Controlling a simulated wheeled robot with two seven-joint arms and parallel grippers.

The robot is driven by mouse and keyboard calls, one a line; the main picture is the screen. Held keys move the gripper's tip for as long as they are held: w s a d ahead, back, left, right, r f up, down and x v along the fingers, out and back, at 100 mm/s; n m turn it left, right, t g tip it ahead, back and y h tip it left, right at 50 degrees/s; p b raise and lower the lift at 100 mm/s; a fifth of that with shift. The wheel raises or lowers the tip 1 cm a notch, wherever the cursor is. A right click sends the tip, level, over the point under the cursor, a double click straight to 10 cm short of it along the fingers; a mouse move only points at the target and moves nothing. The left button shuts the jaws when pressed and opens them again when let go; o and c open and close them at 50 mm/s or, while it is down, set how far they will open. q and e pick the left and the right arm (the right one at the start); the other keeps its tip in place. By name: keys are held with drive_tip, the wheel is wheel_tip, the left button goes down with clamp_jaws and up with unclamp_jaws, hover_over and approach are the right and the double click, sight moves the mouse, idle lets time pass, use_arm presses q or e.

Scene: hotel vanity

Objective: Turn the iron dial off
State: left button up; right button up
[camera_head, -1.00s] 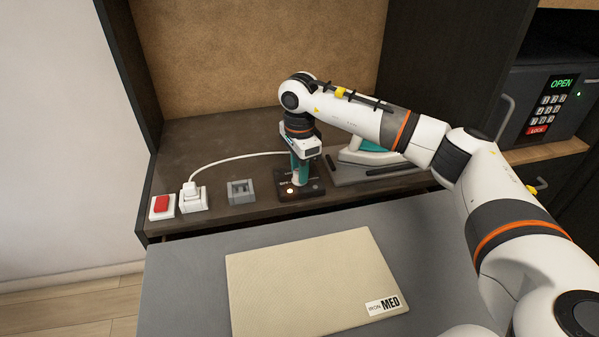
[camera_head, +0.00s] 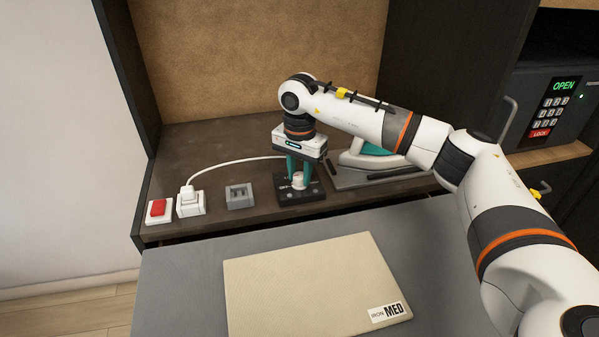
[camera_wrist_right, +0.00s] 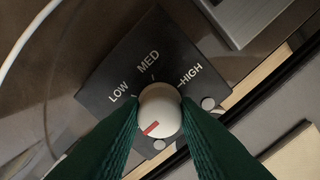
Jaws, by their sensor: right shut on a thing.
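The dial is a white round knob (camera_wrist_right: 160,103) on a black panel (camera_wrist_right: 104,76) marked LOW, MED and HIGH. Its red mark points down and left in the right wrist view, away from those three words. Any label near the mark is hidden by a finger. My right gripper (camera_wrist_right: 161,110) is shut on the knob, with one green finger on each side. In the head view the gripper (camera_head: 298,179) comes down from above onto the panel (camera_head: 288,196). No lit lamp shows on the panel. My left gripper is not in view.
The iron (camera_head: 366,153) rests on a grey plate behind the panel, partly behind my arm. A grey block (camera_head: 240,196), a white plug in a socket (camera_head: 191,204) and a red switch (camera_head: 158,208) stand to the left. A beige board (camera_head: 310,285) labelled IRON MED lies in front.

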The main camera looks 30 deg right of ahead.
sight(300, 175)
drive_tip(key=shift+r, duration=0.1)
drive_tip(key=o, duration=1)
drive_tip(key=shift+c, duration=0.2)
wheel_tip(300, 175, up, 12)
drive_tip(key=shift+b, duration=0.35)
